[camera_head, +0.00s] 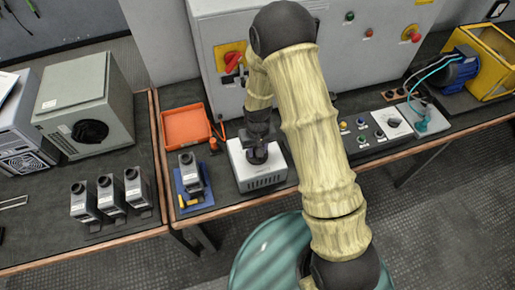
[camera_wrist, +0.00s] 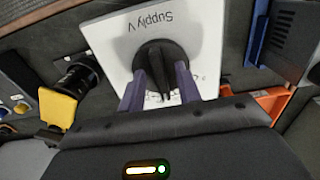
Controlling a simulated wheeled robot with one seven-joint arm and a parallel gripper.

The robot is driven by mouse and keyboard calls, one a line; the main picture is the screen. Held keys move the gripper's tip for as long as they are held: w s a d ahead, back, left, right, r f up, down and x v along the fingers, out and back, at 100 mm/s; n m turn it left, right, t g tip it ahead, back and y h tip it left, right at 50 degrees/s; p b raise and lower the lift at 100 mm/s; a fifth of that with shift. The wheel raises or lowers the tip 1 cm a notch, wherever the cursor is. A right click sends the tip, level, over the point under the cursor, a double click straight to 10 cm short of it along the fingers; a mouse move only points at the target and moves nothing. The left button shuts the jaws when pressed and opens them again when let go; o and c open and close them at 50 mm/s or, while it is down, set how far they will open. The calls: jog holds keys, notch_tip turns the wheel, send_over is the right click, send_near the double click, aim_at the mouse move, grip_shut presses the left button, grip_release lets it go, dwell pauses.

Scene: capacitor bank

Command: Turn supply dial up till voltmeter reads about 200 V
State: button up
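The supply dial is a black round knob with a raised pointer (camera_wrist: 155,62), on a white panel marked "Supply V" (camera_wrist: 205,40), which appears upside down in the wrist view. In the head view the white supply box (camera_head: 262,178) stands on the bench, its top partly covered by my gripper (camera_head: 257,155). In the wrist view my gripper (camera_wrist: 156,85) has its two purple fingers on either side of the knob. Whether they press on it is unclear. Scale marks are mostly hidden behind fingers and knob. I cannot make out a voltmeter reading in either view.
An orange tray (camera_head: 186,127) lies left of the supply box. A grey unit stands on a blue base (camera_head: 180,199) beside it. Several grey units stand on the left table. A tall grey cabinet (camera_head: 355,65) rises behind; my arm hides part of the bench.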

notch_tip(320, 180, up, 17)
jog(key=b, duration=0.1)
jog(key=shift+r+b, duration=0.2)
jog(key=shift+b, duration=0.15)
dwell(0.3)
dwell(2.0)
jog(key=s+d+r+m+t, duration=0.2)
jog(key=s+d+m, duration=0.1)
jog(key=s+d, duration=0.9)
jog(key=shift+d+r+t, duration=0.2)
jog(key=shift+d+t, duration=0.1)
jog(key=shift+d, duration=0.45)
jog(key=shift+w, duration=0.1)
dwell(2.1)
